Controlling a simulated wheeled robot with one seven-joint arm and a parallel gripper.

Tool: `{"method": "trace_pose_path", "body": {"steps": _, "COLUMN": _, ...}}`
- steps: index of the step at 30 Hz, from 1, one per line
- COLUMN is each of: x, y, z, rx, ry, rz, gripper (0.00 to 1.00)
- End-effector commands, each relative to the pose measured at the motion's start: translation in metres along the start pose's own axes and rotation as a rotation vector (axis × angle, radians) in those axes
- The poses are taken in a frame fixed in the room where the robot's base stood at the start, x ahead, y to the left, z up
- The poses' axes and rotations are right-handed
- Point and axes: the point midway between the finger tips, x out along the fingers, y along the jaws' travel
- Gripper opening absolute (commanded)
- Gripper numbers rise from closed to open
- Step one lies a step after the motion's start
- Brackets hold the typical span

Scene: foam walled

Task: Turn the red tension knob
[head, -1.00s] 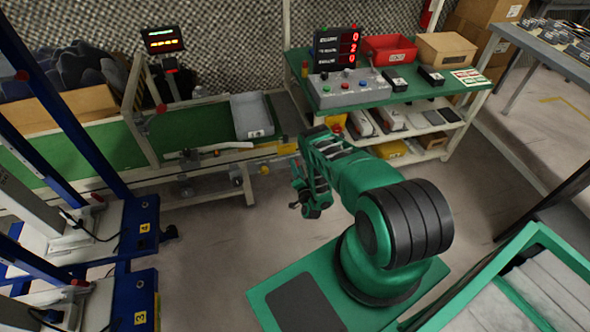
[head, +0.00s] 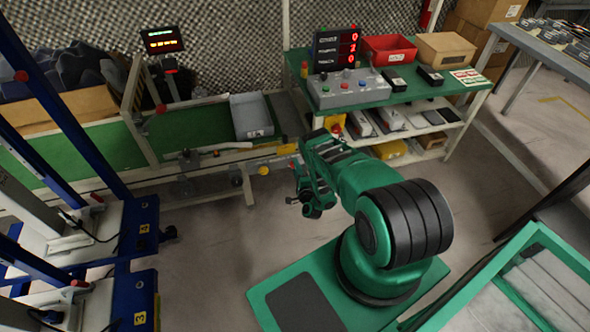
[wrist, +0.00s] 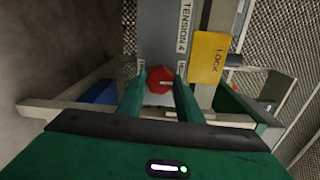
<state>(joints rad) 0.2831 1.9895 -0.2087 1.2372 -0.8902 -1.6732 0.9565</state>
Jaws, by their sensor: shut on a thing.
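The red tension knob (wrist: 158,80) shows in the wrist view, on a grey panel (wrist: 160,25) with sideways lettering "TENSION 4". A small pale mark shows on the knob's right part. My gripper (wrist: 160,84) has one green finger on each side of the knob and is shut on it. In the head view my arm reaches toward the end of the conveyor frame; I cannot make out the knob or the fingertips there.
A yellow "LOCK" plate (wrist: 208,57) is just right of the knob, close to my right finger. A blue block (wrist: 99,93) lies to the left. In the head view, a green bench (head: 400,93) holds a button box (head: 347,88) and a red bin (head: 388,48). Open floor lies left of my base.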

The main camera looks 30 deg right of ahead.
Motion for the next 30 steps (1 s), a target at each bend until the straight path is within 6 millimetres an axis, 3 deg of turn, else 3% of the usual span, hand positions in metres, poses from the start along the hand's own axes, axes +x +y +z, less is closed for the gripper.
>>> {"method": "trace_pose_path", "body": {"steps": 13, "x": -0.002, "y": 0.003, "z": -0.003, "rx": 0.006, "ry": 0.002, "rz": 0.006, "gripper": 0.10}}
{"method": "trace_pose_path", "body": {"steps": 14, "x": -0.002, "y": 0.003, "z": -0.003, "rx": 0.006, "ry": 0.002, "rz": 0.006, "gripper": 0.37}}
{"method": "trace_pose_path", "body": {"steps": 16, "x": -0.002, "y": 0.002, "z": -0.002, "rx": 0.006, "ry": 0.002, "rz": 0.006, "gripper": 0.51}}
{"method": "trace_pose_path", "body": {"steps": 25, "x": -0.002, "y": 0.001, "z": 0.000, "rx": 0.008, "ry": 0.000, "rz": 0.003, "gripper": 0.51}}
{"method": "trace_pose_path", "body": {"steps": 30, "x": -0.016, "y": 0.002, "z": 0.001, "rx": 0.008, "ry": -0.003, "rz": 0.005, "gripper": 0.51}}
